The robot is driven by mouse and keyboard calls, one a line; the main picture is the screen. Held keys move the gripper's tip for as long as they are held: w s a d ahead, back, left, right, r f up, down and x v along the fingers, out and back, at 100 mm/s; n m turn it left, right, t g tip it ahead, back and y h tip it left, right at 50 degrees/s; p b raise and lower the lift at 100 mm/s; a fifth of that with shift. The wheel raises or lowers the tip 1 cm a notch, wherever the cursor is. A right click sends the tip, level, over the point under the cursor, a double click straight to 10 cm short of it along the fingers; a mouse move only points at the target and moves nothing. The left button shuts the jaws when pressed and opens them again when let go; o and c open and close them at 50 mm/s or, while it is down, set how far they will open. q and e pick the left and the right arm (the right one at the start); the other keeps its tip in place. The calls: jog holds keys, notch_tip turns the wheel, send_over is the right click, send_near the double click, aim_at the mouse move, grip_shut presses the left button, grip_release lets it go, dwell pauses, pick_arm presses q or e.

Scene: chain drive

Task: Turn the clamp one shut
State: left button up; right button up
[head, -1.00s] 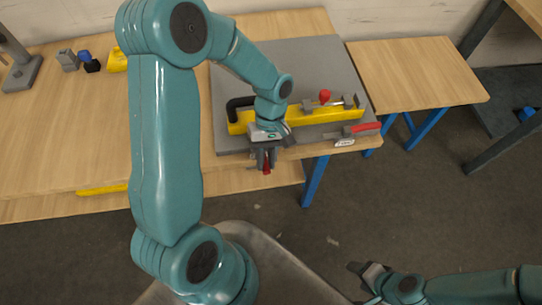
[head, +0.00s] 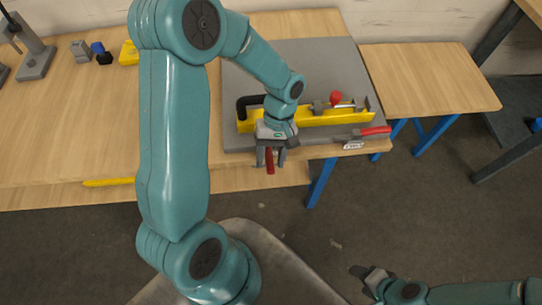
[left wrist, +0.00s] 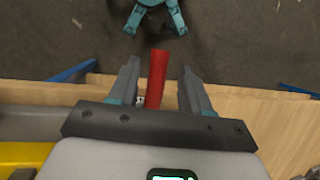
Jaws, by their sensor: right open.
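The clamp by my left gripper shows mainly as a red handle (head: 270,160), pointing toward me over the table's front edge; its base is hidden. My left gripper (head: 271,153) is around this handle. In the left wrist view the red handle (left wrist: 156,80) stands between the two spread fingers (left wrist: 160,88), with a gap on each side. A second clamp with a red handle (head: 375,131) lies at the plate's front right corner, with a small label below it. I cannot read which clamp is one. My right gripper (head: 366,273) is open and empty, low over the floor.
A yellow fixture (head: 318,117) with a black handle and a red knob lies on the grey plate (head: 310,60) behind my left gripper. Small blocks and a grey stand (head: 38,62) are at the back left. A lower wooden table (head: 425,75) stands on the right.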

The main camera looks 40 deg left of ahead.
pick_arm(q)
jog(key=shift+w+r, duration=0.15)
jog(key=shift+r, duration=0.05)
jog(key=v, duration=1.5)
jog(key=shift+r, duration=0.4)
jog(key=shift+w+f, duration=0.1)
jog(key=d+f+m+t+h, duration=0.1)
jog(key=d+f+m, duration=0.1)
jog(key=d+f, duration=0.35)
jog(key=s+d+f+m, duration=0.1)
jog(key=d+f, duration=0.1)
jog(key=f, duration=0.6)
jog(key=d+f+m+t+h, duration=0.1)
jog(key=d+f+m, duration=0.15)
jog(key=f, duration=0.45)
jog(key=s+d+f+m+t, duration=0.2)
jog(key=s+d+f, duration=0.4)
jog(key=s+f, duration=0.3)
jog(key=shift+s+d+m+t, duration=0.3)
jog(key=shift+s+m+t, duration=0.05)
jog(key=shift+s+t, duration=0.15)
